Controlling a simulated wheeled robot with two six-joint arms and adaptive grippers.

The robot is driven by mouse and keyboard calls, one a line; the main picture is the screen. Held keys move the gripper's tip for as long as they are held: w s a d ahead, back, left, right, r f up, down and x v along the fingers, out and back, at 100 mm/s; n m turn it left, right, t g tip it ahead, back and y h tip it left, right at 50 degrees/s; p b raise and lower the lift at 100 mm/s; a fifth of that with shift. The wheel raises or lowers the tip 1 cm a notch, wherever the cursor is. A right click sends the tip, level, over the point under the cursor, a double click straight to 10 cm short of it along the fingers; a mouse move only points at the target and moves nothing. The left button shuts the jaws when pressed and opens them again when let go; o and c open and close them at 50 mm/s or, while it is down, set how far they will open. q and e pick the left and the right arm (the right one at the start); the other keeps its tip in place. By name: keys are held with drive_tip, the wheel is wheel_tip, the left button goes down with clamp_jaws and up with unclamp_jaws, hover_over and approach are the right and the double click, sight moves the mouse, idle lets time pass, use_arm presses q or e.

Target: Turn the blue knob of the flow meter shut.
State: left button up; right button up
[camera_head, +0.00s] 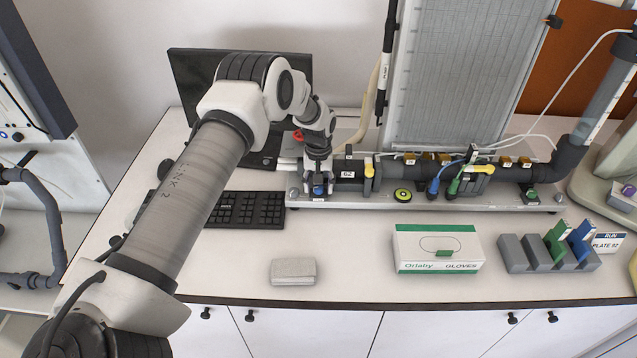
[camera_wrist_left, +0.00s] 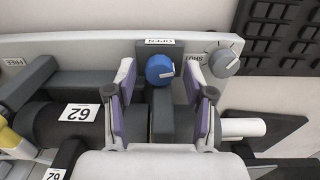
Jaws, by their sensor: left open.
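The blue knob (camera_head: 319,190) is at the left end of the flow meter (camera_head: 348,170), on the grey pipework marked 62. In the left wrist view the blue knob (camera_wrist_left: 160,69) sits on a dark grey block under a label reading OPEN, with a SHUT label to its right. My left gripper (camera_wrist_left: 160,80) is open, with one finger on each side of the knob. Small gaps show between the fingers and the knob. In the head view my left gripper (camera_head: 318,178) is over the knob and partly covers the meter's end. My right gripper is not in view.
A grey pointer knob (camera_wrist_left: 223,58) stands close to the right finger in the wrist view. A keyboard (camera_head: 245,209) lies to the left. A glove box (camera_head: 437,248), a grey block (camera_head: 293,271) and a rack (camera_head: 550,253) stand along the bench front.

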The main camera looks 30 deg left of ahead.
sight(319, 187)
use_arm(q)
drive_tip(key=shift+s+d+r, duration=0.2)
clamp_jaws()
drive_tip(key=shift+f+b, duration=0.2)
drive_tip(key=shift+b, duration=0.25)
drive_tip(key=shift+m+b, duration=0.35)
drive_tip(key=shift+m, duration=0.25)
drive_tip(key=shift+r, duration=0.2)
drive_tip(key=shift+c, duration=0.4)
unclamp_jaws()
drive_tip(key=shift+o, duration=0.4)
drive_tip(key=shift+w+f, duration=0.1)
drive_tip(key=shift+w, duration=0.05)
wheel_tip(319, 187, up, 12)
